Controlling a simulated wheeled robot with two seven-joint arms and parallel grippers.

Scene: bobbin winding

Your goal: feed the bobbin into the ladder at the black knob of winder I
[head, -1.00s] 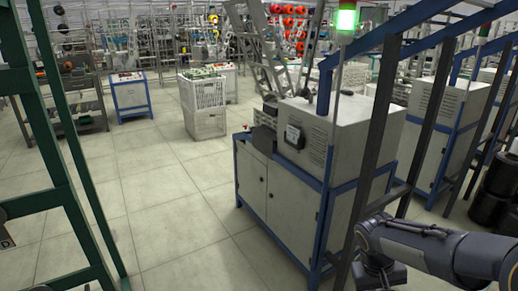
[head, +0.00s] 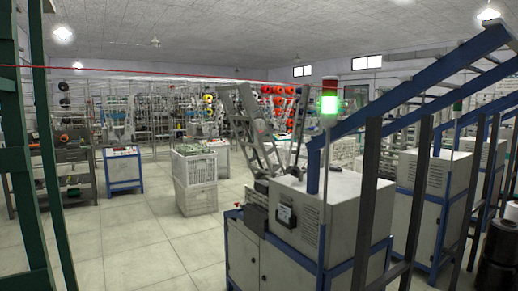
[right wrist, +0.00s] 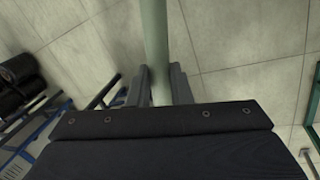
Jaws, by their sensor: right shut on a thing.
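In the right wrist view, my right gripper (right wrist: 161,72) is shut on a pale grey-green tube (right wrist: 154,25), which I take for the bobbin. The tube runs out past the top edge, so its far end is hidden. Neither gripper shows in the head view. A winder cabinet (head: 244,264) with a blue frame stands right of centre, with a lit green lamp (head: 330,104). A slanted metal ladder-like frame (head: 245,122) rises behind it. I cannot make out a black knob or a letter naming winder I.
A dark green post frame (head: 17,170) stands close at the left. Blue sloping rails (head: 420,75) on dark posts cross the right side. White stacked crates (head: 195,182) stand mid-floor. Black spools (head: 497,245) are at the lower right. Tiled floor (head: 125,245) is clear at left centre.

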